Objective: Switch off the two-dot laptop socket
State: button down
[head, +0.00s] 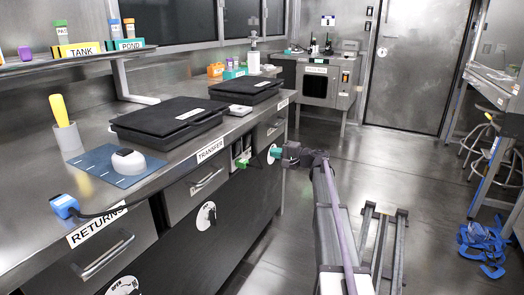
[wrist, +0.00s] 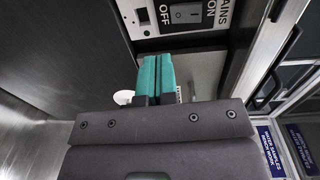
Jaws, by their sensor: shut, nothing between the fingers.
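My gripper (head: 274,153) is in front of the cabinet under the bench, its teal fingers shut and empty. In the wrist view the shut fingers (wrist: 155,62) point at a grey panel, just below a dark rocker switch (wrist: 186,13) with OFF to its left and MAINS ON to its right. I cannot tell whether they touch the panel. In the head view a recessed socket panel (head: 237,150) sits between drawers, with a green plug (head: 243,164) at it. No two-dot mark can be made out, and the fingers hide part of the panel.
Drawer handles (head: 104,255) stick out of the cabinet.

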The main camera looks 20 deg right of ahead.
jog(key=v, duration=0.2)
jog(key=f+v, duration=0.1)
jog(key=v, duration=0.1)
jog(key=shift+s+d, duration=0.15)
